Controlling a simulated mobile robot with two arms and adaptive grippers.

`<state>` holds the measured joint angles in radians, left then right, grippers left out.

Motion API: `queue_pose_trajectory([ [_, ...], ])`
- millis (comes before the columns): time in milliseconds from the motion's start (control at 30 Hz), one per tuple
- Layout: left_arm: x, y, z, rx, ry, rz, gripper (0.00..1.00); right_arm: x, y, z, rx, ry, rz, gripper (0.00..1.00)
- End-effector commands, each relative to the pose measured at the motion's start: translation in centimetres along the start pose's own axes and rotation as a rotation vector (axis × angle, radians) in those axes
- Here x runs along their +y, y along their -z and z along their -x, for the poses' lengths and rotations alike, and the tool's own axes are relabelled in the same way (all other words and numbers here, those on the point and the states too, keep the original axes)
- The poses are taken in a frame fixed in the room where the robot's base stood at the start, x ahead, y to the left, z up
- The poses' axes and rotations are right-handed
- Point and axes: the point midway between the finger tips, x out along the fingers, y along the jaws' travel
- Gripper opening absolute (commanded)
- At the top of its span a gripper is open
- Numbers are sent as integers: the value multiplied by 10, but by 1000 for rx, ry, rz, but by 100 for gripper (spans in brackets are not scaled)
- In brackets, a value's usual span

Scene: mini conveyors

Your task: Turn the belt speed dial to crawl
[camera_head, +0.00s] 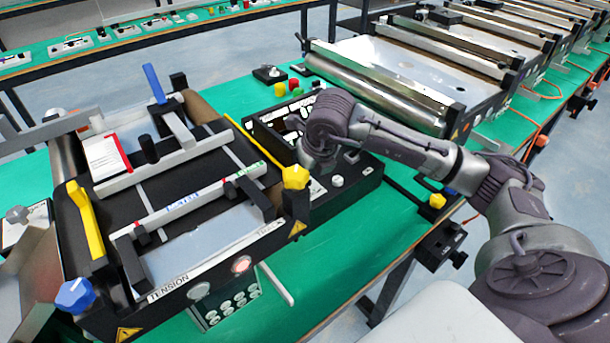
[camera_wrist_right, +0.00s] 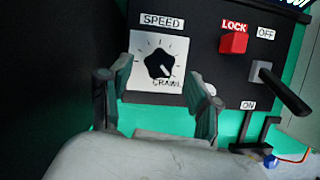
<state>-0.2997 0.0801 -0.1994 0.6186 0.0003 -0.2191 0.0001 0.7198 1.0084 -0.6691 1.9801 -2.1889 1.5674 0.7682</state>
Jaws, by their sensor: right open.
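The speed dial (camera_wrist_right: 159,63) is a black pointed knob on a white square plate in the right wrist view. The word SPEED is above it and CRAWL is at its lower right. I cannot tell clearly which mark the knob points at. My right gripper (camera_wrist_right: 157,102) is open, its two fingers below and to either side of the dial, with nothing between them. The fingers seem apart from the knob. In the head view my right wrist covers much of the black control box (camera_head: 361,182), and the dial cannot be made out. My left gripper is not in view.
A red LOCK block (camera_wrist_right: 233,43) and a black ON/OFF lever (camera_wrist_right: 281,88) are right of the dial. The mini conveyor (camera_head: 110,263) fills the left of the head view, with a yellow knob (camera_head: 295,176) near the control box. Bare green bench (camera_head: 335,238) lies in front.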

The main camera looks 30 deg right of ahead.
Motion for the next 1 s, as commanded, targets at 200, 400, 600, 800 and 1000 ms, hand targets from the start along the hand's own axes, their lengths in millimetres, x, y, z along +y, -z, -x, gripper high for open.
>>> queue_pose_trajectory([
  [200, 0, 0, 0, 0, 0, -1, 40, 0, -2, 50, -7, 0, 1, 62],
  [400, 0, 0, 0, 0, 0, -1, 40, 0, -1, 84, -4, 1, 0, 62],
  [600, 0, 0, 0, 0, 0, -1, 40, 0, 0, 98, -2, 0, 0, 62],
  [800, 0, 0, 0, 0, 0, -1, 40, 0, 0, 99, -1, 0, 0, 62],
  [1000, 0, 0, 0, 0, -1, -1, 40, 0, 0, 98, -1, 0, 0, 62],
])
